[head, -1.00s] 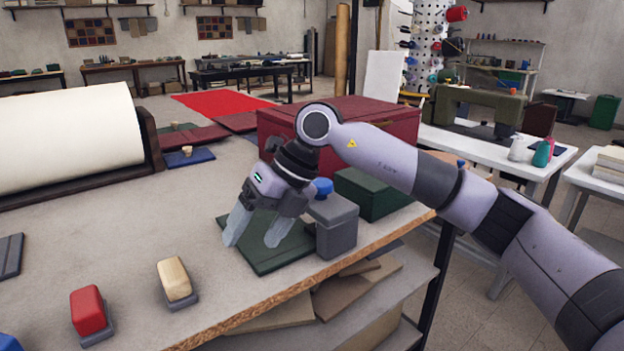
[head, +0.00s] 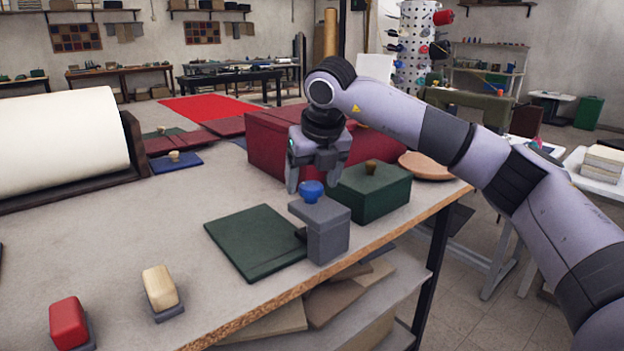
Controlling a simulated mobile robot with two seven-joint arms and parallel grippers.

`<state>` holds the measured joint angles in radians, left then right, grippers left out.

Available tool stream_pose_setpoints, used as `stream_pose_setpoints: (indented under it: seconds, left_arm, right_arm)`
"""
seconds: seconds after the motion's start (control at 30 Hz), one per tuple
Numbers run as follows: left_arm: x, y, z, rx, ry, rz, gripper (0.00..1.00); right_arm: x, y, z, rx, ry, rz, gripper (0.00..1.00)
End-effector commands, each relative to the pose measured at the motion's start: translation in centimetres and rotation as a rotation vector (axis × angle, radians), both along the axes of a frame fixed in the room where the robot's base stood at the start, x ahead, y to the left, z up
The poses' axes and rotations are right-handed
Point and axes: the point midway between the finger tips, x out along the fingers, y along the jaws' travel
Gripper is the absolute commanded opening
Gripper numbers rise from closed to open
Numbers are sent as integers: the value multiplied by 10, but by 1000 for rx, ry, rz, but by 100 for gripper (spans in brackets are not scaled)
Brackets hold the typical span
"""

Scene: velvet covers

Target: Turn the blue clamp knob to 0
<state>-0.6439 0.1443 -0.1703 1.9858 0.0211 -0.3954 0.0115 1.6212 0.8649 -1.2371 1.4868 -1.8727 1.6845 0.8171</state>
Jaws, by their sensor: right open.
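The blue clamp knob (head: 312,191) sits on top of a grey clamp block (head: 328,235) near the table's right edge. The clamp stands at the right side of a dark green board (head: 255,241) lying flat. My right gripper (head: 314,186) points down just behind and above the knob, open, with its left finger showing left of the knob. The other fingertip is partly hidden, and I cannot tell whether either finger touches the knob. No dial marks or numbers are readable. My left gripper is out of view.
A dark green box (head: 372,194) with a brown knob stands right of the clamp, and a large red box (head: 270,146) behind it. A wooden-topped block (head: 160,287) and a red block (head: 68,323) sit at the front left. The table's middle is clear.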

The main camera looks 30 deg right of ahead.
Motion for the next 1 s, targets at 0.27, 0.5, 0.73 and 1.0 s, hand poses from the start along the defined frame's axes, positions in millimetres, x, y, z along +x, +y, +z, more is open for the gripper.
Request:
stream_pose_setpoints:
  seconds: [0.27, 0.5, 0.73, 1.0]
  left_arm:
    - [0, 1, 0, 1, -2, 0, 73]
    - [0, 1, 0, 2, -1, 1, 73]
    - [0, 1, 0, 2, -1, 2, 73]
    - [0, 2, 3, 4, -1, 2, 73]
  right_arm:
    - [3, -1, -7, 0, -1, 0, 75]
    - [3, -1, -7, 0, 0, 1, 26]
    - [3, -1, -7, 0, 0, 6, 20]
    - [2, -2, -7, 1, 2, 93, 20]
